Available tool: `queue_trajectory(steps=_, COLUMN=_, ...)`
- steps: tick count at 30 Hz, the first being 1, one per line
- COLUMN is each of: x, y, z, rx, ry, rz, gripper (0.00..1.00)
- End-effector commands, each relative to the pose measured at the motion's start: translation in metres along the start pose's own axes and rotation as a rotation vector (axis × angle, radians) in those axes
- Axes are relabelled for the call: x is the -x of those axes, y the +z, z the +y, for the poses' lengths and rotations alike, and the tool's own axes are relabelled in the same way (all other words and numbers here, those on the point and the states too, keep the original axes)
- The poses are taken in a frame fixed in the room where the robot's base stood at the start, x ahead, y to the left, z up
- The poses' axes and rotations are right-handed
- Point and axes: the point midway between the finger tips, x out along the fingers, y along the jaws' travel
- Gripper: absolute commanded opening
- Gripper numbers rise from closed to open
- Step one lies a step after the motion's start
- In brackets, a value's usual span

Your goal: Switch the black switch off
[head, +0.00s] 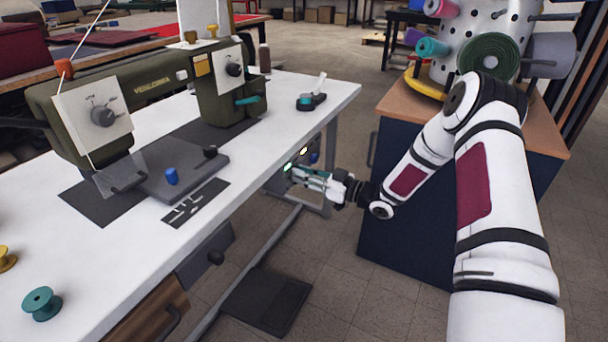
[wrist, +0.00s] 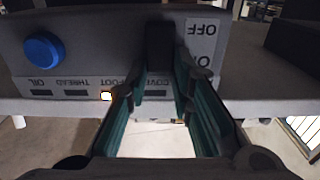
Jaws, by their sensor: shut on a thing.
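The black switch (wrist: 160,45) shows in the wrist view at the top middle of a grey panel (wrist: 90,60). Beside it is a label plate (wrist: 202,42) with OFF and ON, seen upside down. My gripper (wrist: 160,88) has its two teal-lined fingers on either side of the switch, closed on it. The fingers hide part of the switch, and I cannot tell which way it is set. In the head view my gripper (head: 298,172) is at the box under the sewing table's right edge, and the switch is hidden there.
A blue button (wrist: 44,50) is left of the switch on the panel, above a row of labels with one lit lamp (wrist: 106,96). The white table (head: 300,105) carries a green sewing machine (head: 160,90). A blue cabinet (head: 400,240) stands right of my gripper.

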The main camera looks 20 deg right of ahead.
Motion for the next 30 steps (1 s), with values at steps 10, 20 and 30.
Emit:
queue_trajectory(steps=10, x=0.0031, y=0.0094, z=0.0004, rx=-0.001, ry=0.0, rz=0.167, gripper=0.0)
queue_trajectory(steps=20, x=0.0041, y=0.0071, z=0.0, rx=0.001, ry=0.0, rz=0.2, gripper=0.0)
queue_trajectory(steps=30, x=0.0041, y=0.0069, z=0.0, rx=0.0, ry=0.0, rz=0.2, gripper=0.42)
